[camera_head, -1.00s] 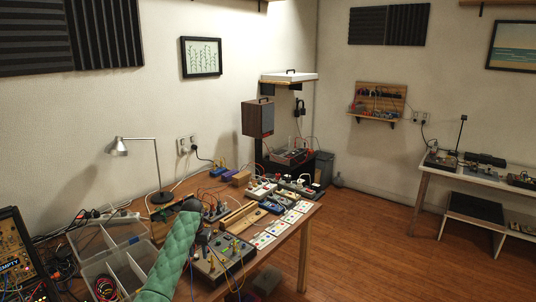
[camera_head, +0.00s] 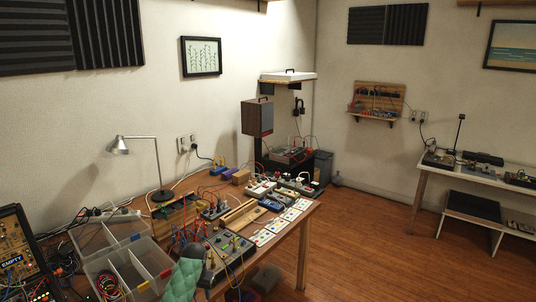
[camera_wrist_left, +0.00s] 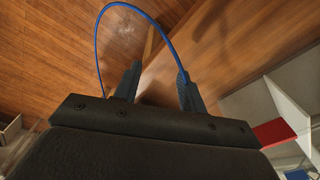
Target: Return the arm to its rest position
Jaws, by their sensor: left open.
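My left arm, in a green quilted sleeve, comes in at the bottom of the head view. The dark end of my left gripper (camera_head: 193,251) shows there, small, above the front edge of the workbench (camera_head: 208,285). In the left wrist view its two dark fingers (camera_wrist_left: 158,74) stand apart with nothing clear between them. A blue cable (camera_wrist_left: 140,8) arcs past the fingers; I cannot tell whether it touches them. My right gripper is not in view.
Clear divided bins (camera_head: 128,268) stand left of the arm, and a grey control box with knobs (camera_head: 232,250) right of it. A desk lamp (camera_head: 155,165) stands behind. Loose cables lie about. The wooden floor (camera_head: 380,240) on the right is open.

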